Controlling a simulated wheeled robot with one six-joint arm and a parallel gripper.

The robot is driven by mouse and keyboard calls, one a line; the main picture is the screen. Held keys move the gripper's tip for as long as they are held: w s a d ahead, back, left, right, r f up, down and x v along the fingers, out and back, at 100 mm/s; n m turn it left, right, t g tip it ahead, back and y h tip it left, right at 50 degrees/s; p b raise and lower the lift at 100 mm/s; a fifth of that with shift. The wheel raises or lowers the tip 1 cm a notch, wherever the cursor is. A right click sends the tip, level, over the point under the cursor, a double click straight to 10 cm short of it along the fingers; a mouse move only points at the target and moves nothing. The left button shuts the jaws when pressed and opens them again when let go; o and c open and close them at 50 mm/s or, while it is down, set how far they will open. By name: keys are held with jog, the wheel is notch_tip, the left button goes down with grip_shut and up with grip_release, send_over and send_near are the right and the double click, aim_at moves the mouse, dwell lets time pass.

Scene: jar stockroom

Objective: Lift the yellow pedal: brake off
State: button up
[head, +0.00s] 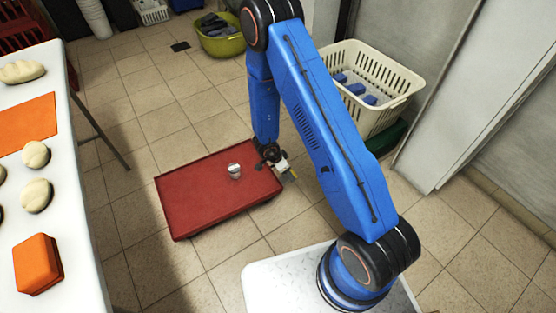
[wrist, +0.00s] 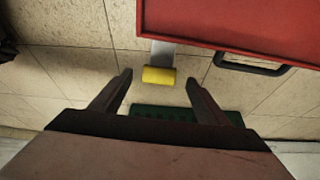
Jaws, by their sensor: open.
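The yellow pedal (wrist: 159,75) sits at the end of a short grey metal arm (wrist: 162,50) that comes out from under the edge of the red cart (wrist: 230,22). In the wrist view my gripper (wrist: 159,78) is open, with one finger on each side of the pedal and gaps between. I cannot tell whether the fingertips reach its depth. In the head view my gripper (head: 282,166) is low beside the right edge of the red cart (head: 205,205), and only a small yellow bit of the pedal (head: 292,174) shows.
A small silver-topped jar (head: 234,172) stands on the cart. A black handle (wrist: 253,68) juts from the cart's side near the pedal. A cream basket (head: 368,85) is stacked on a dark green crate (head: 388,138) behind my arm. A white table (head: 75,180) stands left.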

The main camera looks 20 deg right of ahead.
jog(key=v, duration=1.3)
jog(key=shift+r, duration=0.15)
jog(key=shift+a, duration=0.1)
jog(key=w+a+r+n+t+y, duration=0.2)
jog(key=w+r+t, duration=0.15)
jog(key=r, duration=0.55)
jog(key=w+a+r+n+t+y, duration=0.2)
jog(key=w+r+y, duration=0.15)
jog(key=r, duration=0.65)
jog(key=s+a+r+n+y, duration=0.1)
jog(key=s+r+n, duration=0.15)
jog(key=r, duration=0.45)
jog(key=s+a+r+n+y, duration=0.1)
jog(key=s+r+n+y, duration=0.15)
jog(key=r, duration=0.55)
jog(key=s+d+r+n, duration=0.2)
jog(key=s+r, duration=0.2)
jog(key=s, duration=0.3)
jog(key=s+d+r+n, duration=0.2)
jog(key=s+r, duration=0.2)
jog(key=s, duration=0.4)
jog(key=s+d+n+g+h, duration=0.1)
jog(key=s+d+h, duration=0.1)
jog(key=s+d, duration=0.3)
jog(key=s+d+r+n+h, duration=0.1)
jog(key=s+d, duration=0.5)
jog(key=s, duration=0.6)
jog(key=shift+s+d+r+g+h, duration=0.15)
jog(key=shift+s+d+g+h, duration=0.15)
jog(key=shift+h, duration=0.6)
